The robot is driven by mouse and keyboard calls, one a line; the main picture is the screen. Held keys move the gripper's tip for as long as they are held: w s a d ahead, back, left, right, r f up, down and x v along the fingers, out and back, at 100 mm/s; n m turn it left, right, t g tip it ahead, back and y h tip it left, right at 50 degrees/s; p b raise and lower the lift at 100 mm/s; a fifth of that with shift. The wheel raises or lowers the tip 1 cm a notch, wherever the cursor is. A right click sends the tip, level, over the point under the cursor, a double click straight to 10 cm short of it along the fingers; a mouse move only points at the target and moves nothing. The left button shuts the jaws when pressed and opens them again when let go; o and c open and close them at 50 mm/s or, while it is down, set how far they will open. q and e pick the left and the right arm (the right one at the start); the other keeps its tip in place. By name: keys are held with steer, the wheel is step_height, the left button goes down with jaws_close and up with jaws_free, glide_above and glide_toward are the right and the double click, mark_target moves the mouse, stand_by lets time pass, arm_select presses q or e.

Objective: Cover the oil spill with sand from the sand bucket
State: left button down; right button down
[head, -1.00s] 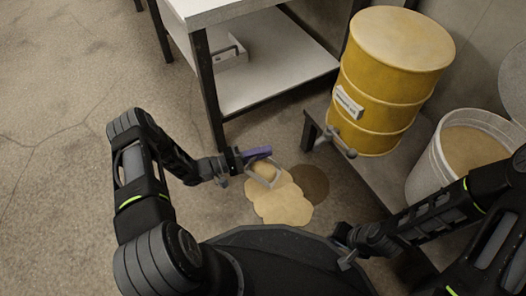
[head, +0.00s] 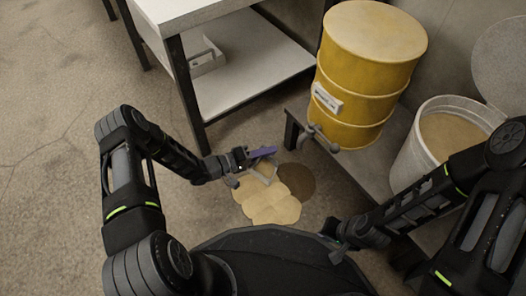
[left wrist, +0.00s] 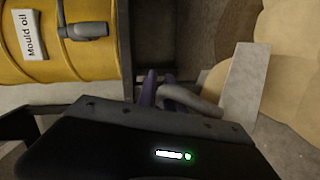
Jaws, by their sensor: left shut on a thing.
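The oil spill is a dark brown patch (head: 298,182) on the floor. Pale sand (head: 270,208) lies in overlapping round patches over its left and front part. My left gripper (head: 250,159) is shut on a grey metal scoop (head: 262,172), tilted steeply over the sand. The left wrist view shows the scoop's flat grey side (left wrist: 243,90) and its handle beside purple parts at the gripper. The scoop's inside is hard to see. The sand bucket (head: 408,160) is white, holds sand and stands at the right. My right gripper (head: 335,242) is open and empty, low in front of the bucket.
A yellow oil drum (head: 365,75) with a tap (head: 322,139) stands on a low stand behind the spill. A shelved table (head: 230,85) with a white tray (head: 206,58) is at the back left. Floor at the left is clear.

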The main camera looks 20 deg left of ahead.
arm_select(q)
steer(key=shift+d+r, duration=0.1)
steer(key=shift+r, duration=0.05)
steer(key=shift+s+d+m+y+p, duration=0.2)
steer(key=shift+d+m+y+p, duration=0.25)
steer(key=shift+d+p, duration=0.55)
steer(key=shift+a, duration=0.15)
steer(key=d+p, duration=0.1)
steer(key=d+m+y+p, duration=0.1)
steer(key=p, duration=0.1)
steer(key=shift+s+d+r+g, duration=0.1)
steer(key=shift+s+d+g, duration=0.1)
steer(key=shift+g, duration=0.1)
steer(key=shift+a, duration=0.1)
